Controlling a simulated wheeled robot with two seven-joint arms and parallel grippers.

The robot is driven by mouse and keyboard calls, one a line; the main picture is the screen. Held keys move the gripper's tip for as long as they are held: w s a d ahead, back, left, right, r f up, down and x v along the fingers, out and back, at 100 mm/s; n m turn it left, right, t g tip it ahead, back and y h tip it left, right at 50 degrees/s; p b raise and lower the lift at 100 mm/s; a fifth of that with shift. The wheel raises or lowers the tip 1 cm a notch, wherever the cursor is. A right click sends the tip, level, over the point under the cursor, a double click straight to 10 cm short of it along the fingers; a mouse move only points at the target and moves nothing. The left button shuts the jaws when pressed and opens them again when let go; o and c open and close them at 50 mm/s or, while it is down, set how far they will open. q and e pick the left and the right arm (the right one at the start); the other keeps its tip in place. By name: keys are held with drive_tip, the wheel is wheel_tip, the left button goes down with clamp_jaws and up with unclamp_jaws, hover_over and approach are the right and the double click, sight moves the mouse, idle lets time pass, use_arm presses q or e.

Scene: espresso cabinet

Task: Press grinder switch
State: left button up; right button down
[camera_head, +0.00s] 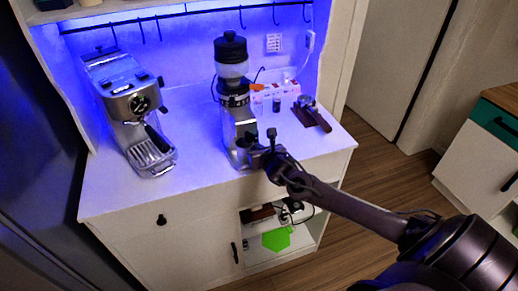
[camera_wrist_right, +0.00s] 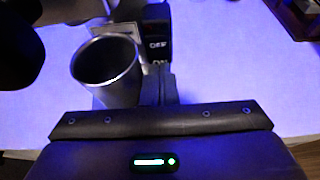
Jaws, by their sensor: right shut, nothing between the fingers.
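The coffee grinder (camera_head: 232,97), with a black lid and clear hopper, stands upright on the white cabinet top. In the right wrist view, a black block marked "OFF" (camera_wrist_right: 157,42), which looks like the grinder switch, is straight ahead of my fingers. My right gripper (camera_head: 252,154) is shut and empty at the grinder's lower front. Its closed fingers also show in the right wrist view (camera_wrist_right: 158,84), just short of or against the block; I cannot tell if they touch. A metal cup (camera_wrist_right: 107,67) is left of the fingers. My left gripper is not in view.
An espresso machine (camera_head: 130,110) stands left of the grinder. A portafilter (camera_head: 311,112) on a dark stand and small items are to the right. The white counter (camera_head: 195,176) is clear between the machines. An open shelf with a green item (camera_head: 276,239) is below.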

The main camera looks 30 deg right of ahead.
drive_tip(key=shift+w+f+t+b, duration=0.25)
drive_tip(key=shift+f+b, duration=0.25)
drive_tip(key=shift+b, duration=0.65)
drive_tip(key=shift+s+r+p, duration=0.1)
drive_tip(key=shift+r+p, duration=0.3)
drive_tip(key=shift+p, duration=0.1)
drive_tip(key=shift+d+r+p, duration=0.1)
drive_tip(key=shift+r+p, duration=0.6)
drive_tip(key=shift+r, duration=0.3)
drive_tip(key=shift+f, duration=0.15)
